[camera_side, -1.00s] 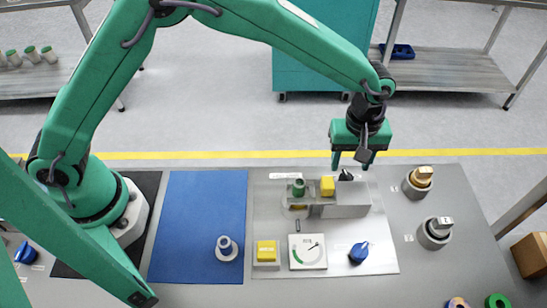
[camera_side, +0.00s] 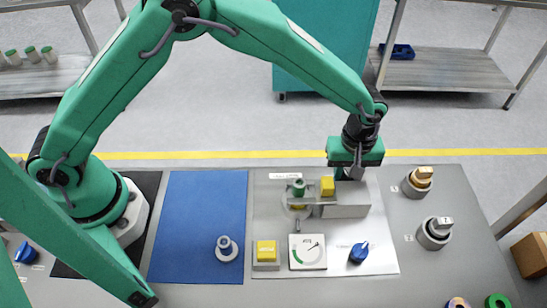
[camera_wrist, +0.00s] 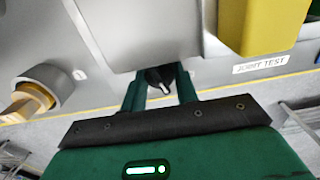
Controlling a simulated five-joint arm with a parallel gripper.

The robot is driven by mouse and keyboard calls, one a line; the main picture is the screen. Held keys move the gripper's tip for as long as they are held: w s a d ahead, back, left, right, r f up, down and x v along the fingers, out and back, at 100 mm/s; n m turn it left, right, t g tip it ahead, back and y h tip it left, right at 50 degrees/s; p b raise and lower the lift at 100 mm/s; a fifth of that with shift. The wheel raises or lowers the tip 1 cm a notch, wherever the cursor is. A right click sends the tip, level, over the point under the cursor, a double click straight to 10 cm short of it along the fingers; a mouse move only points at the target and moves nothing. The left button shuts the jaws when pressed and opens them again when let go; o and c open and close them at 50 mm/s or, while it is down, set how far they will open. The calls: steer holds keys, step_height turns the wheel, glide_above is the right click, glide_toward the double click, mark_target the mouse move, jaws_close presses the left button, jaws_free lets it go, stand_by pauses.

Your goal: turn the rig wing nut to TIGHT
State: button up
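The wing nut, a small black knob with a pale pointer mark (camera_wrist: 160,78), shows in the wrist view beside the grey block (camera_wrist: 138,25). My gripper (camera_wrist: 161,90) has one green finger on each side of it. The fingers stand apart, and I cannot tell whether either touches the nut. In the side view my gripper (camera_side: 349,174) is low, pointing down, just behind the grey block (camera_side: 345,205). The gripper hides the nut there. No TIGHT mark is readable.
A yellow block (camera_side: 327,186) and green knob (camera_side: 299,187) are left of my gripper. A gauge (camera_side: 308,252), a yellow button (camera_side: 266,250) and a blue knob (camera_side: 359,253) lie in front. Two knobs (camera_side: 418,181) (camera_side: 435,232) stand right. The blue mat is mostly clear.

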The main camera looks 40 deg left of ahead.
steer(key=shift+m, duration=3)
steer(key=o, duration=1)
steer(key=shift+c, duration=0.2)
steer(key=shift+d+n, duration=0.1)
steer(key=shift+n, duration=0.2)
